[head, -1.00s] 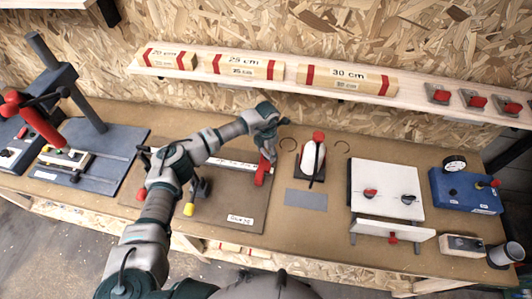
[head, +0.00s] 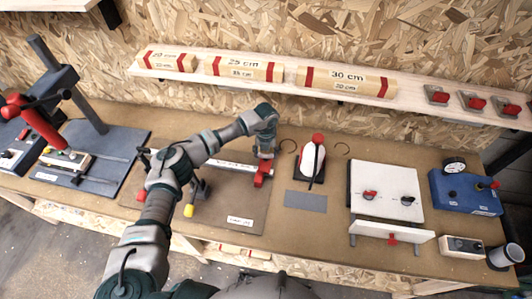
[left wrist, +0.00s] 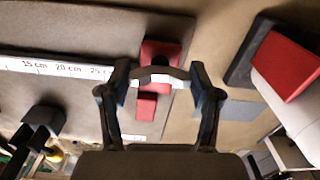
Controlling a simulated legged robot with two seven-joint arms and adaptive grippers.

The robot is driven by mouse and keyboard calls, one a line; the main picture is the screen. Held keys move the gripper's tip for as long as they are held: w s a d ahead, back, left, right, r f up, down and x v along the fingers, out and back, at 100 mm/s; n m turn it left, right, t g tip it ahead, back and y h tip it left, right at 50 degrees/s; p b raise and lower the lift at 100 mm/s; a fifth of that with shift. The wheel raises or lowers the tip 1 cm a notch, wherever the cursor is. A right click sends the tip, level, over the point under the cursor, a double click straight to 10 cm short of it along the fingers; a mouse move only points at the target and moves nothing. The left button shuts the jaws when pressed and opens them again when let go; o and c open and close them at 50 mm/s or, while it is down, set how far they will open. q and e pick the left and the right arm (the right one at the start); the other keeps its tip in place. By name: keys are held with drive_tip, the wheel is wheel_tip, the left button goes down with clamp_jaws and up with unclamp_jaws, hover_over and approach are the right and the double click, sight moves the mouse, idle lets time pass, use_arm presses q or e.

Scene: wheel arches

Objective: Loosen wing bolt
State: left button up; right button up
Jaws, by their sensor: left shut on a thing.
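A red stop block (head: 263,180) sits at the right end of a white ruler (head: 228,166) on a brown board (head: 235,200). In the left wrist view the block (left wrist: 160,50) shows below my gripper, and the ruler (left wrist: 60,68) carries marks of 15, 20 and 25 cm. A pale wing bolt (left wrist: 160,76) lies across the block, between my fingertips. My left gripper (head: 264,156) points down over the block and is shut on the wing bolt. In the head view the gripper hides the bolt. My right gripper is not in view.
Right of the board stand a red-and-white tool (head: 313,158), a grey plate (head: 306,199) and a white panel fixture (head: 385,190). A black clamp with a yellow tip (head: 189,210) is on the board's left. A shelf (head: 290,88) with marked wooden blocks runs behind.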

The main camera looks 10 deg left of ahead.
use_arm(q)
drive_tip(key=shift+w+a+n, duration=0.1)
drive_tip(key=shift+w+n, duration=0.05)
drive_tip(key=shift+n, duration=0.25)
drive_tip(key=o, duration=0.9)
drive_tip(key=shift+o, duration=1.3)
drive_tip(key=shift+w+f, duration=0.15)
drive_tip(key=shift+r, duration=0.2)
wheel_tip(320, 180, up, 12)
drive_tip(key=shift+f, duration=0.25)
